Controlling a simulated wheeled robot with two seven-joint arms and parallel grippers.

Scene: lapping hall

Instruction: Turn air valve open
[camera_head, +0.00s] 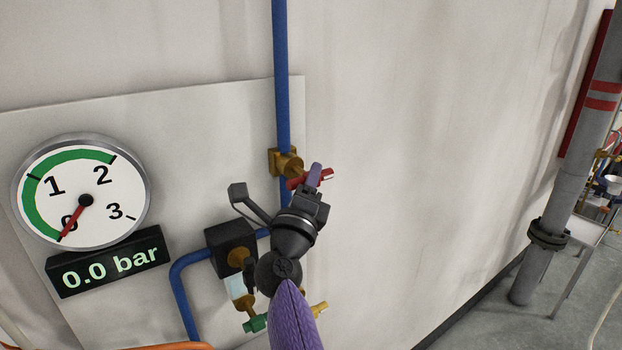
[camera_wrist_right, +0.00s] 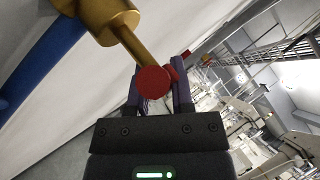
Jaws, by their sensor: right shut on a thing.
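The air valve has a brass body (camera_head: 286,162) on a blue vertical pipe (camera_head: 281,80) against the wall panel. Its red handle (camera_head: 328,175) sticks out in front of the body. My right gripper (camera_head: 314,176) is at the handle, with its purple fingers shut on it. In the right wrist view the red handle (camera_wrist_right: 154,82) sits at the fingertips, in front of the brass stem (camera_wrist_right: 120,30). The gauge (camera_head: 82,190) has its red needle at 0, and the display (camera_head: 108,262) below reads 0.0 bar. My left gripper is in neither view.
A black regulator block (camera_head: 231,246) with brass and green fittings sits below the valve, partly behind my right arm. A grey pipe with red bands (camera_head: 570,180) stands at the right. The wall between is bare.

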